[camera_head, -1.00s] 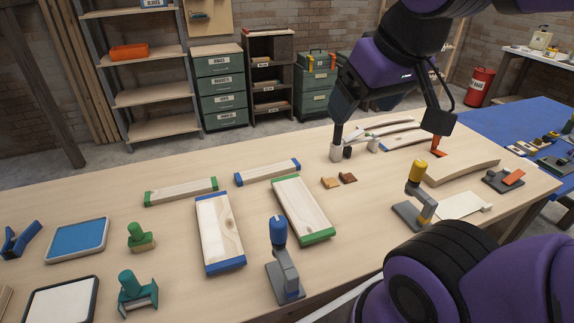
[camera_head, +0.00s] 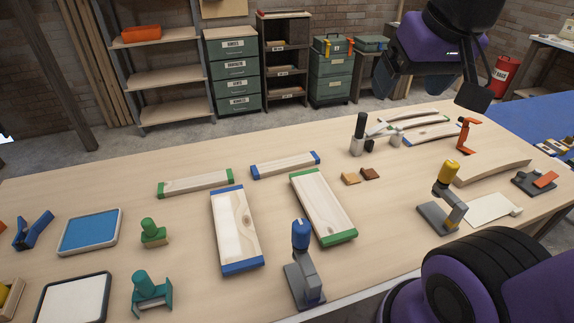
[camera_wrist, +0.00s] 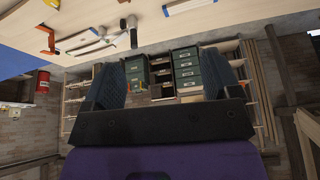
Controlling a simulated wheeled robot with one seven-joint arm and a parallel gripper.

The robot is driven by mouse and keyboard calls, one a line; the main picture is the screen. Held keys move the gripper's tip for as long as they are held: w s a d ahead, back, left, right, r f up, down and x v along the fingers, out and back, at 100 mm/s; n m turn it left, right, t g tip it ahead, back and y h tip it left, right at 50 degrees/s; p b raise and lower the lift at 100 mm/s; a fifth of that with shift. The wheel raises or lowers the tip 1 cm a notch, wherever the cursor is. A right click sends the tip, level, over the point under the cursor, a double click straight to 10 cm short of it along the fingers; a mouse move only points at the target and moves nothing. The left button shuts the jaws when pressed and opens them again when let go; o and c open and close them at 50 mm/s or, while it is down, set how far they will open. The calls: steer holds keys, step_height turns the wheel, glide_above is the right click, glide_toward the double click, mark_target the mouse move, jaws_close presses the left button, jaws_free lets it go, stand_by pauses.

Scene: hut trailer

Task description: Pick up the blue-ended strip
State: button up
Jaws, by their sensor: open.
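The narrow pale wood strip with blue ends (camera_head: 285,165) lies flat on the workbench, behind the wider boards and right of a green-ended strip (camera_head: 195,183). A strip with a blue edge (camera_wrist: 188,5) shows at the top of the upside-down wrist view, probably the same one. A wider board with blue ends (camera_head: 236,228) lies in front of it. My gripper (camera_wrist: 165,85) is open and empty, with its two dark fingers apart. In the head view my arm is at the upper right, above the bench, well away from the strip.
A wide green-ended board (camera_head: 322,205) lies right of the blue-ended board. A blue-topped tool (camera_head: 302,262) and a yellow-topped tool (camera_head: 446,198) stand nearer. A black-handled tool (camera_head: 360,135) stands at the back, beside curved pieces.

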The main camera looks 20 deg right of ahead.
steer(key=w+f+m+g, duration=0.15)
steer(key=w+m, duration=0.25)
steer(key=w, duration=0.6)
steer(key=m+g, duration=0.3)
steer(key=m, duration=0.9)
glide_above(286, 162)
step_height(286, 162, down, 28)
step_height(286, 162, down, 12)
steer(key=shift+r, duration=0.2)
steer(key=c, duration=1.1)
steer(key=shift+o, duration=0.2)
